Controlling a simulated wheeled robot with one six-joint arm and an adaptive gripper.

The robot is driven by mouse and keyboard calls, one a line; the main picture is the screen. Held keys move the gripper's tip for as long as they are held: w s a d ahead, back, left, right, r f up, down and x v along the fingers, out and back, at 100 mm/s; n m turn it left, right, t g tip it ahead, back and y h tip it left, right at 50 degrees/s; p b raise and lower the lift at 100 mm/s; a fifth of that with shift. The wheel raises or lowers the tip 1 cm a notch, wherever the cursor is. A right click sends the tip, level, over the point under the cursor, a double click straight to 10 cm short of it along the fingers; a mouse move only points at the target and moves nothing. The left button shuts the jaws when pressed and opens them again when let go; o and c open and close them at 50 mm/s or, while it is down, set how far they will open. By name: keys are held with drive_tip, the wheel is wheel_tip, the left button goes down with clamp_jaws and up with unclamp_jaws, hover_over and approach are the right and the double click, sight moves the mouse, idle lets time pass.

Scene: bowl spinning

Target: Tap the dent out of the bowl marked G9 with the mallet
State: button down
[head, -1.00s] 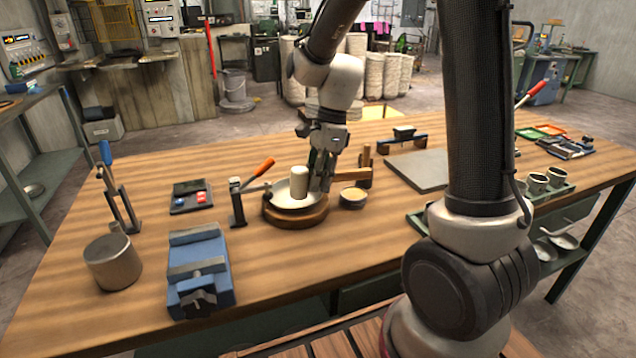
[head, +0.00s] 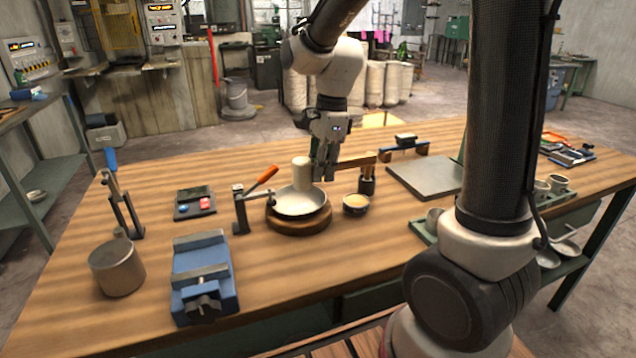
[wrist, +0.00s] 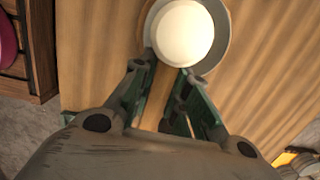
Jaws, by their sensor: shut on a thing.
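A shallow metal bowl (head: 301,207) sits on a round wooden stand (head: 300,225) near the table's middle. I cannot make out a G9 mark or a dent on it. My gripper (head: 325,172) is shut on the wooden handle (head: 358,162) of the mallet. The pale cylindrical mallet head (head: 303,172) is upright over the bowl; whether it touches is unclear. In the wrist view the mallet head (wrist: 184,33) covers most of the bowl (wrist: 219,50), and the handle (wrist: 156,95) runs between the fingers (wrist: 160,104).
An orange-handled clamp (head: 242,212) stands close left of the bowl. A small tan-filled dish (head: 356,204) and a dark holder (head: 367,185) are at its right. A blue vise (head: 205,285) and metal cup (head: 118,268) stand left. A grey plate (head: 425,176) lies right.

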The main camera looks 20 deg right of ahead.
sight(322, 204)
idle(0.3)
wheel_tip(322, 204, down, 6)
drive_tip(key=shift+f, duration=0.25)
drive_tip(key=shift+r, duration=2.75)
drive_tip(key=shift+w, duration=0.1)
